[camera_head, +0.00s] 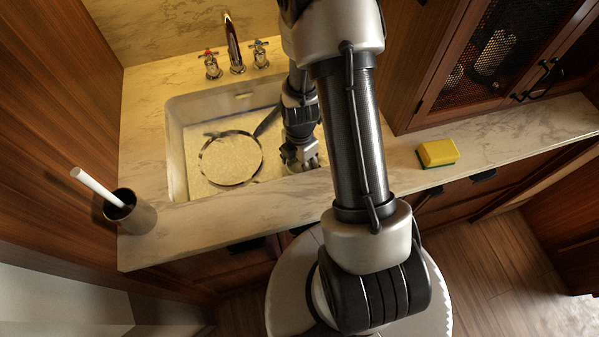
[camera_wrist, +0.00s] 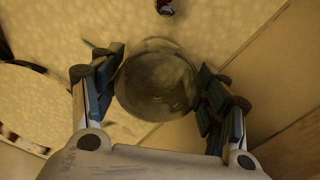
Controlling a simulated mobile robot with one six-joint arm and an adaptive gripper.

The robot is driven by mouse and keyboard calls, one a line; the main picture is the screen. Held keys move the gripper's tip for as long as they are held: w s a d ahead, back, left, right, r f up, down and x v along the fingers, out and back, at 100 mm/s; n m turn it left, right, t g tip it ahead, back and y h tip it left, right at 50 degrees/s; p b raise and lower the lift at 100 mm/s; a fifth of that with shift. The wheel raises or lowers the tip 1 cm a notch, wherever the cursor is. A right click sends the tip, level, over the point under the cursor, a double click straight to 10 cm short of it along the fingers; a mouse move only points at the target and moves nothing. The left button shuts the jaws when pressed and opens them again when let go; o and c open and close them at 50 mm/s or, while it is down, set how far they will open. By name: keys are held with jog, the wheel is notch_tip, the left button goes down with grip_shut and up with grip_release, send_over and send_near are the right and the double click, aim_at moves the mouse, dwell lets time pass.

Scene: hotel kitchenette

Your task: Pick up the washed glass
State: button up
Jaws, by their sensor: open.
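A clear round glass (camera_wrist: 157,82) shows in the wrist view, seen from above, on the speckled sink floor. My gripper (camera_wrist: 160,88) is open, with one finger on each side of the glass. I cannot tell whether the fingers touch it. In the head view my gripper (camera_head: 303,158) is down inside the right part of the sink (camera_head: 176,150). The glass cannot be made out there, behind or under my gripper.
A pan-like round object (camera_head: 232,158) with a dark handle lies in the sink, left of my gripper. The tap (camera_head: 234,45) stands behind. A yellow sponge (camera_head: 438,152) lies on the right counter. A holder (camera_head: 130,212) with a white stick stands at left.

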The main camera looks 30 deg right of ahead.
aim_at(300, 171)
notch_tip(300, 171, down, 4)
jog(key=shift+w+r+b, duration=0.1)
jog(key=shift+b, duration=0.5)
jog(key=shift+r, duration=0.1)
jog(key=shift+c, duration=0.4)
jog(key=c, duration=1)
jog(key=shift+c, duration=0.2)
